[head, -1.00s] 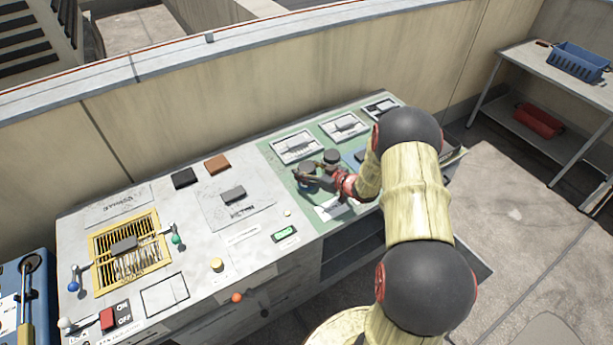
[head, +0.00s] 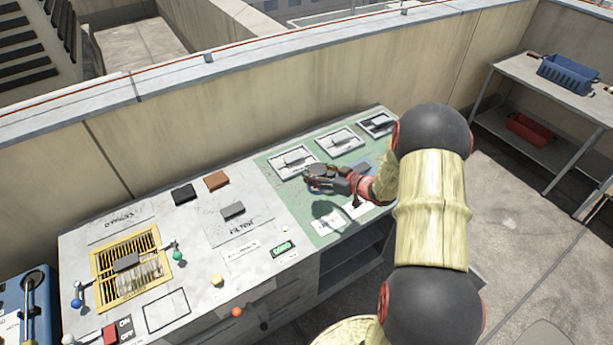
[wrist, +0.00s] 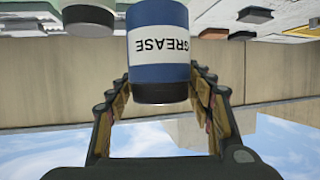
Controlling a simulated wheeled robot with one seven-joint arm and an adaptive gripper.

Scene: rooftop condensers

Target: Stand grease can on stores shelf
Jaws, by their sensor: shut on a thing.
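The grease can (wrist: 158,45) is blue and white with a dark end and the word GREASE, which reads upside down in the inverted wrist view, so the can is upright. My gripper (wrist: 165,90) is shut on it, one finger on each side. In the head view my gripper (head: 325,178) is above the green part of the bench, with a shadow below it. There the can is small and partly hidden by the fingers. An open shelf space (head: 350,262) shows under the bench; I cannot tell whether it is the stores shelf.
Framed panels (head: 293,160) lie behind my gripper on the bench (head: 200,275). At the right stands a table (head: 500,65) with a blue basket (head: 570,75) on top and a red box (head: 530,130) on its lower level. A parapet wall runs behind.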

